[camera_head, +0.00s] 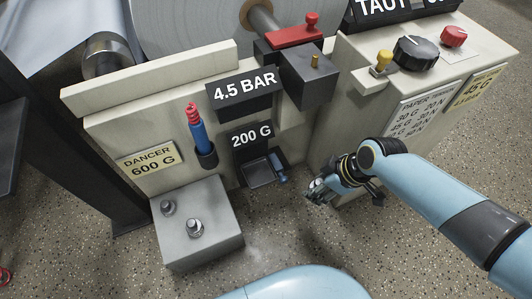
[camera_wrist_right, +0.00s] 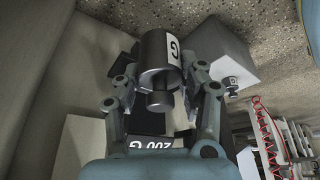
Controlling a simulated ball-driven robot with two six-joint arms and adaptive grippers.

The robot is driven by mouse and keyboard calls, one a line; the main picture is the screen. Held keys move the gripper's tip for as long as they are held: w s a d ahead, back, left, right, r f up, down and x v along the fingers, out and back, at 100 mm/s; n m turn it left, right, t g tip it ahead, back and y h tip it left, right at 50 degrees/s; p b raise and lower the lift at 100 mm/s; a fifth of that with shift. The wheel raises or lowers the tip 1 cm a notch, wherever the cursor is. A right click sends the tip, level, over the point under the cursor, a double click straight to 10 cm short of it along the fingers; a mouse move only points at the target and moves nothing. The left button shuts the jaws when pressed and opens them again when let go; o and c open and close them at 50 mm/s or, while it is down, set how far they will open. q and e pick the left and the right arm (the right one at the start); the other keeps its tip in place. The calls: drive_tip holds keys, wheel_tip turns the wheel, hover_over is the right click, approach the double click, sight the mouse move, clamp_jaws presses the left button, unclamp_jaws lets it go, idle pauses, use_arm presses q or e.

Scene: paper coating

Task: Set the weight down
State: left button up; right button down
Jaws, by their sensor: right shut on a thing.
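My right gripper (camera_head: 322,188) is in front of the machine, to the right of the small black tray (camera_head: 262,172) under the "200 G" sign (camera_head: 251,134). In the right wrist view the gripper (camera_wrist_right: 160,100) is shut on a dark cylindrical weight (camera_wrist_right: 158,52) with a white label showing "G". The weight is not clearly visible in the head view. The "200 G" sign also shows in the wrist view (camera_wrist_right: 158,145). My left gripper is not in view.
A blue and red tool (camera_head: 197,128) stands in a holder on the machine's front. A "DANCER 600 G" plate (camera_head: 148,160) is left of it. The control box with a black knob (camera_head: 415,53) stands at right. Speckled floor (camera_head: 290,245) lies clear in front.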

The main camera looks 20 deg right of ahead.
drive_tip(key=shift+w, duration=0.15)
drive_tip(key=w+a+b, duration=0.2)
drive_tip(key=w+a, duration=0.1)
drive_tip(key=w, duration=0.1)
drive_tip(key=w+a+b, duration=0.2)
drive_tip(key=w+a, duration=0.1)
drive_tip(key=w, duration=0.1)
drive_tip(key=w+a+b, duration=0.2)
drive_tip(key=w+a, duration=0.1)
drive_tip(key=w, duration=0.1)
drive_tip(key=shift+a+f, duration=0.2)
drive_tip(key=shift+f, duration=0.05)
drive_tip(key=shift+w+a+r, duration=0.1)
drive_tip(key=shift+w+a, duration=0.25)
drive_tip(key=shift+w, duration=0.2)
wheel_tip(320, 180, down, 3)
drive_tip(key=b, duration=0.3)
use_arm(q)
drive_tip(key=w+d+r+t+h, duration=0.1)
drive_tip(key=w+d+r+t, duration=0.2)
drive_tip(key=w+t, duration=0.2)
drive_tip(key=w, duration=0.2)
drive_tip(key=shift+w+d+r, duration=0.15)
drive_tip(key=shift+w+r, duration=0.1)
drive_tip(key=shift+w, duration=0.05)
use_arm(e)
drive_tip(key=shift+w, duration=0.1)
